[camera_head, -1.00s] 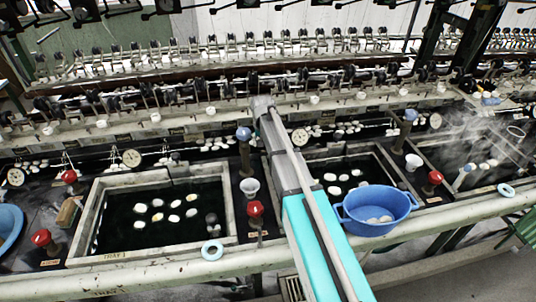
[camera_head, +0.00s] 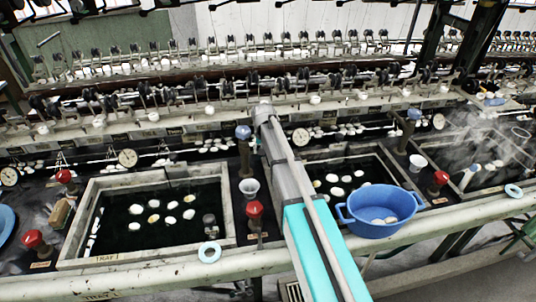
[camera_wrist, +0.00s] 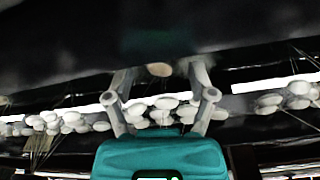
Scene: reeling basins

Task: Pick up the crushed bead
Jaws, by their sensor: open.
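I cannot pick out a crushed bead for certain in either view. In the wrist view a small tan oval piece (camera_wrist: 159,69) shows between the fingers, against a dark surface; I cannot tell whether it is the bead. My gripper (camera_wrist: 161,74) is open, with its two grey fingers spread and nothing visibly held. In the head view my arm reaches over the basins, and the gripper itself cannot be made out at its far end. Several white oval cocoons (camera_head: 172,205) float in the dark water of the left tray (camera_head: 75,222).
Rows of reeling fittings (camera_head: 210,108) run behind the basins.

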